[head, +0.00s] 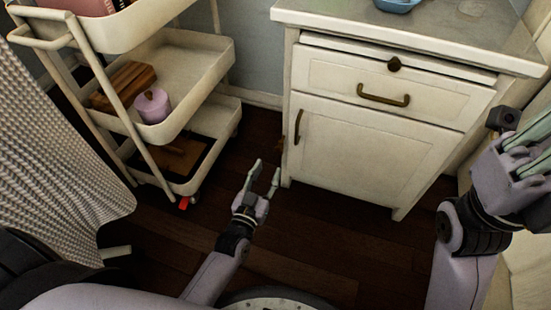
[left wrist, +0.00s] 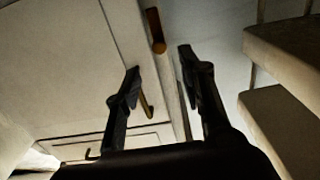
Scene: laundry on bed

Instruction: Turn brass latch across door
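The white cabinet door (head: 360,145) is shut, with an upright brass handle (head: 298,127) near its left edge. A small brown-orange piece, likely the brass latch (head: 281,145), shows at the cabinet's left edge. In the left wrist view this latch (left wrist: 155,30) lies along the cabinet edge, and the door handle (left wrist: 146,106) shows too. My left gripper (head: 267,168) is open and empty, low in front of the cabinet's left corner. In the wrist view the latch appears beyond and between its fingertips (left wrist: 159,59), apart from them. My right gripper is at the right edge, partly cut off.
A cream trolley (head: 190,75) stands left of the cabinet, holding a wooden block (head: 125,85) and a lilac pot (head: 153,105). A drawer with a brass pull (head: 383,96) is above the door. Dark floor (head: 320,235) is clear in front. A woven pale surface (head: 60,160) is at left.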

